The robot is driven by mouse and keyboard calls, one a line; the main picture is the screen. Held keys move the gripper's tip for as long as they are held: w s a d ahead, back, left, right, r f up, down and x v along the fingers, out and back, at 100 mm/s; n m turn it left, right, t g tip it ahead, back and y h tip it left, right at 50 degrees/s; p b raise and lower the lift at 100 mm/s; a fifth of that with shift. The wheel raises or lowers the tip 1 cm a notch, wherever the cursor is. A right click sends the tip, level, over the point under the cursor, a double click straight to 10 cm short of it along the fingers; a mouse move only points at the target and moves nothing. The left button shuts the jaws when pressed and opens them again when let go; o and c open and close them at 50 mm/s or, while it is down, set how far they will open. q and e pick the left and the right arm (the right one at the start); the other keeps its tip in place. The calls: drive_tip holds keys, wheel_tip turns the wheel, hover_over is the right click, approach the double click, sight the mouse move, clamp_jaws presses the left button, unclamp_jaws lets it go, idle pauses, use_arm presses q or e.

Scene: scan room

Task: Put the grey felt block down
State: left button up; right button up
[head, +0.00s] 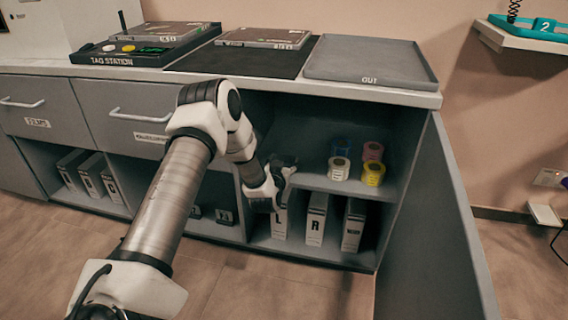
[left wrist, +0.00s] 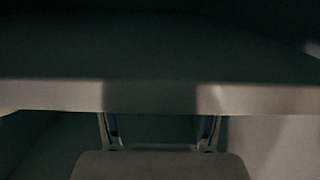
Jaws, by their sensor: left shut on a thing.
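My left gripper (head: 284,170) reaches into the open cabinet, near the left part of its inner shelf (head: 345,186). In the left wrist view the two fingers (left wrist: 158,132) stand apart. A dark grey shape between them, apparently the grey felt block (left wrist: 156,128), is dim and partly hidden, with its far side under the shelf edge (left wrist: 160,96). In the head view I cannot make out the block, and the wrist view is too dark to tell whether it touches a surface. My right gripper is not in view.
Several coloured tape rolls (head: 340,168) stand on the inner shelf to the right of the gripper. White binders (head: 316,219) stand below. The cabinet door (head: 440,220) hangs open at the right. A grey OUT tray (head: 370,62) and a dark mat (head: 245,60) lie on the counter.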

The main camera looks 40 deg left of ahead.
use_arm(q)
drive_tip(key=o, duration=1.1)
drive_tip(key=shift+o, duration=0.2)
drive_tip(key=shift+s+d+r+p, duration=0.15)
drive_tip(key=shift+s+r+p, duration=0.05)
drive_tip(key=shift+r+p, duration=0.1)
drive_tip(key=p+v, duration=0.4)
drive_tip(key=v, duration=0.8)
drive_tip(key=s+d+f+m+g+h, duration=0.25)
drive_tip(key=s+d+f, duration=0.25)
drive_tip(key=d+f, duration=0.25)
drive_tip(key=s+d+f+m+g+h, duration=0.1)
drive_tip(key=s+d+f+g+h, duration=0.4)
drive_tip(key=d, duration=0.4)
drive_tip(key=s+d+f+m+g, duration=0.1)
drive_tip(key=s+d+f+g, duration=0.1)
drive_tip(key=s, duration=0.7)
drive_tip(key=s+d+f+m+g, duration=0.1)
drive_tip(key=s+d+f+g, duration=0.1)
drive_tip(key=s+d+g, duration=0.3)
drive_tip(key=s, duration=0.4)
drive_tip(key=shift+d+f+h, duration=0.3)
drive_tip(key=shift+h, duration=0.05)
